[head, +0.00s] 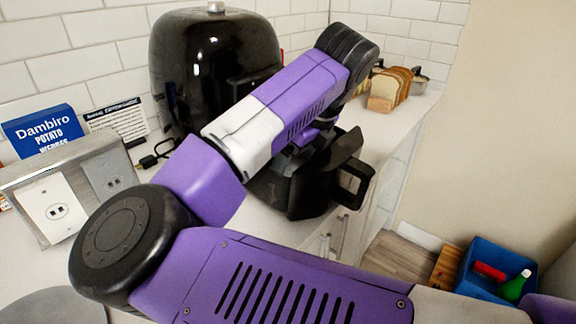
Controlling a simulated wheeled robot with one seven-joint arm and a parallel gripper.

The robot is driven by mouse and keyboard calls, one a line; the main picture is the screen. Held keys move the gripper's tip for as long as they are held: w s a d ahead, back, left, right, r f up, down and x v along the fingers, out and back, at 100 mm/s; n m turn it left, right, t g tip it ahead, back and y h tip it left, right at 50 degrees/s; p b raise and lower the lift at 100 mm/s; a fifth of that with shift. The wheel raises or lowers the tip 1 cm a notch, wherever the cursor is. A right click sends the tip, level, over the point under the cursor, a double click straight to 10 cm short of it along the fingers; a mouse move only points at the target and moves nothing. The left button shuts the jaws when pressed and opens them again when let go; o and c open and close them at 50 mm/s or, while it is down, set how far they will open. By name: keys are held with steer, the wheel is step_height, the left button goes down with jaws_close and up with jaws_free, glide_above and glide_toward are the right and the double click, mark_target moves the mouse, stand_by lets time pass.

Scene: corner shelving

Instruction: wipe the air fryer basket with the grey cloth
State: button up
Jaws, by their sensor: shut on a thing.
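The black air fryer (215,60) stands on the white counter against the tiled wall. Its black basket (318,190) is on the counter in front of it, with the handle (352,182) pointing right. My arm crosses over the basket, and its last part points down at it. My gripper (290,160) is mostly hidden behind my own arm and the basket wall, low at the basket's opening. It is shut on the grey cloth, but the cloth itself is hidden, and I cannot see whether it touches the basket.
A metal outlet box (80,190) and a blue potato wedges box (42,132) stand on the left. A blue bin (480,272) with a green bottle (513,286) is at the lower right.

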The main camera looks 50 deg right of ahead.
steer(key=shift+d+b, duration=0.35)
steer(key=shift+d, duration=2.75)
steer(key=shift+s+a+f+b, duration=0.15)
steer(key=shift+a+b, duration=0.7)
steer(key=shift+a, duration=1.2)
steer(key=shift+w+a+f+b, duration=0.15)
steer(key=shift+a+b, duration=0.65)
steer(key=shift+a, duration=1.25)
steer(key=shift+d+r+b, duration=0.1)
steer(key=shift+d+b, duration=0.4)
steer(key=shift+d, duration=1.65)
steer(key=shift+w+d+r+b, duration=0.1)
steer(key=shift+w+d, duration=0.2)
steer(key=shift+d, duration=0.35)
steer(key=shift+w+d+b, duration=0.15)
steer(key=shift+w+d, duration=0.1)
steer(key=shift+d, duration=0.35)
steer(key=shift+w+d+r+b, duration=0.1)
steer(key=shift+w+d, duration=0.2)
steer(key=shift+d, duration=0.35)
steer(key=shift+a, duration=0.1)
steer(key=shift+s+a+f+b, duration=0.15)
steer(key=shift+a+b, duration=0.65)
steer(key=shift+a, duration=1.25)
steer(key=shift+a+f+b, duration=0.15)
steer(key=shift+a+b, duration=0.6)
steer(key=shift+a, duration=1.3)
steer(key=shift+d+r+b, duration=0.2)
steer(key=shift+d+b, duration=0.2)
steer(key=shift+d, duration=3.9)
